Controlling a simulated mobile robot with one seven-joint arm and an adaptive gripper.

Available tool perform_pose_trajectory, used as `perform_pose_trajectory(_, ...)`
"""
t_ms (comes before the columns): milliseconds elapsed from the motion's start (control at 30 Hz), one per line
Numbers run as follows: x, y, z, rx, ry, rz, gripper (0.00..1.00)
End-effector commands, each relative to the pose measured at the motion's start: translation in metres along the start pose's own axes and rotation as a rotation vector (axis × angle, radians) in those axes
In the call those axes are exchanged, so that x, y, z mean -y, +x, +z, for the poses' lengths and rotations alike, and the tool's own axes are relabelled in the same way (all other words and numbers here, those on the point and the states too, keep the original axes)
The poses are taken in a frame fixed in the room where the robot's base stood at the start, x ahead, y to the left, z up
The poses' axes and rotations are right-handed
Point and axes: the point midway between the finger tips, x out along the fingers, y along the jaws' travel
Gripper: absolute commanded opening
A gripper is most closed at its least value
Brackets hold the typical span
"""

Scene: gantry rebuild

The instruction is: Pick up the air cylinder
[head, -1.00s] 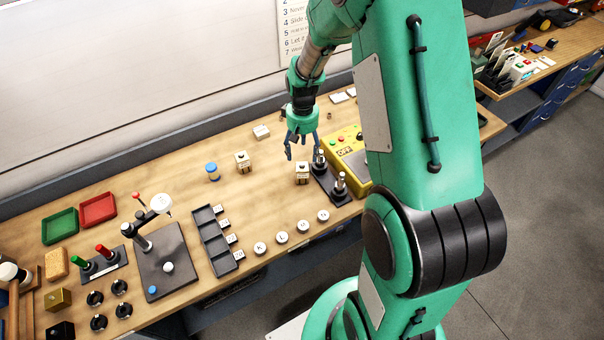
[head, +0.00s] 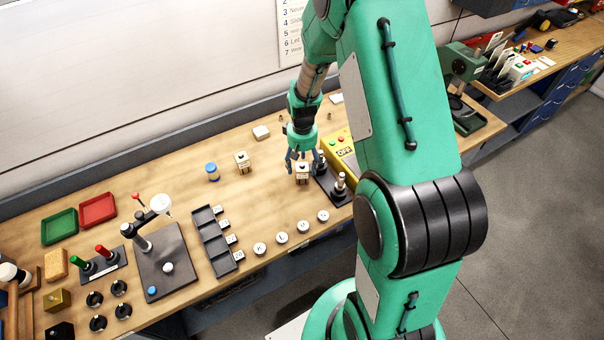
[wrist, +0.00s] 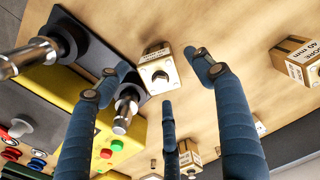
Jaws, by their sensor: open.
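A small block with a cream top face and a dark round port, which I take for the air cylinder (head: 302,174), stands on the wooden bench beside a black plate with metal posts. It also shows in the wrist view (wrist: 158,72). My gripper (head: 303,158) is open just above it. In the wrist view, the fingers of my gripper (wrist: 160,84) spread around the block, apart from it. A similar block marked "BORE 40 mm" (wrist: 297,62) lies to the right in that view. In the head view a similar block (head: 242,162) stands farther left.
The black plate's metal post (wrist: 124,112) is close to the left finger. A yellow control box (head: 341,146) with buttons stands right behind. White lettered discs (head: 281,238) line the front edge.

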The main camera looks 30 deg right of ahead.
Motion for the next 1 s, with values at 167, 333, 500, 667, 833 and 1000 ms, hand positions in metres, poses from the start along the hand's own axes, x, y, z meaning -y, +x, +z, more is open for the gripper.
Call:
perform_pose_trajectory(167, 0.000, 0.009, 0.000, 0.000, 0.000, 0.000, 0.67)
perform_pose_trajectory(333, 0.000, 0.009, 0.000, -0.001, 0.000, 0.000, 0.67)
perform_pose_trajectory(500, 0.000, 0.010, 0.000, 0.000, 0.000, 0.000, 0.67)
perform_pose_trajectory(667, 0.001, 0.018, 0.000, 0.000, 0.000, 0.000, 0.67)
perform_pose_trajectory(833, 0.002, 0.036, 0.001, 0.002, 0.000, 0.000, 0.67)
perform_pose_trajectory(1000, 0.002, 0.054, 0.001, 0.001, 0.000, 0.000, 0.67)
